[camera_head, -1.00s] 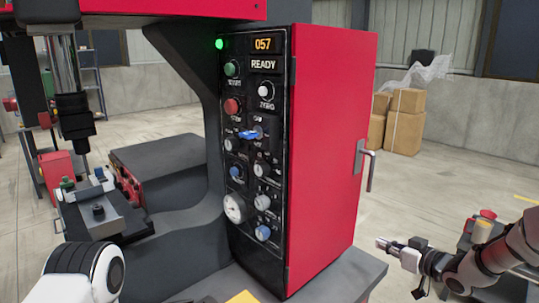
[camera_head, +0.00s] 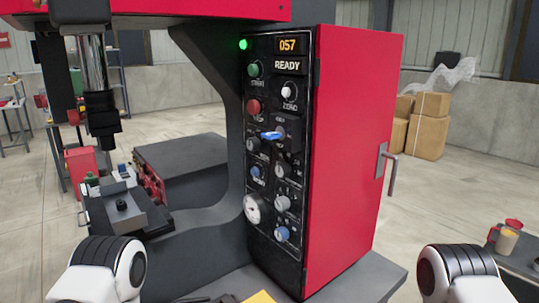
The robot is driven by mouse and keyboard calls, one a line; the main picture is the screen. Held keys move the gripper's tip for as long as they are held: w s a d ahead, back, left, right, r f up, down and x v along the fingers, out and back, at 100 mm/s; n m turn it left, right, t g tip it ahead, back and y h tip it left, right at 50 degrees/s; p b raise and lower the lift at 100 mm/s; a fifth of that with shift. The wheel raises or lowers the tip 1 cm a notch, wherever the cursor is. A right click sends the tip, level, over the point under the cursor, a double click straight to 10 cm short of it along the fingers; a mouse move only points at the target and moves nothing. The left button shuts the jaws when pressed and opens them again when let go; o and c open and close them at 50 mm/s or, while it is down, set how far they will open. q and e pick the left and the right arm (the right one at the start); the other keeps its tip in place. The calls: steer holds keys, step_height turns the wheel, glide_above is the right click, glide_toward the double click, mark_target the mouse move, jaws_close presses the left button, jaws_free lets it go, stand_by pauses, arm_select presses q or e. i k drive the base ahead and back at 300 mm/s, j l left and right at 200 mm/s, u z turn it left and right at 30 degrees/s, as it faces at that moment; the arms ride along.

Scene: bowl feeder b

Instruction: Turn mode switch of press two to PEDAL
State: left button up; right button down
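The press's black control panel (camera_head: 278,160) faces me, with a green lamp, an amber display reading 057 and a READY display. It carries a green button (camera_head: 254,69), a red button (camera_head: 253,106), a white knob (camera_head: 289,91), a blue key-like handle (camera_head: 272,134) and several grey and blue knobs. The labels are too small to read, so I cannot tell which one is the mode switch or where it points. My left and right arm links show at the bottom left and bottom right. Neither gripper can be made out, and nothing of mine touches the panel.
The red cabinet side (camera_head: 355,150) has a metal handle (camera_head: 389,173). A dark ledge (camera_head: 365,280) juts out below. The press bed (camera_head: 122,213) and ram (camera_head: 100,105) are at left. A small table (camera_head: 520,262) with cups stands at right; boxes (camera_head: 428,125) are behind.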

mark_target(254, 144)
steer(key=k+j, duration=0.2)
steer(key=j, duration=0.2)
steer(key=k+j, duration=0.45)
steer(key=j, duration=0.3)
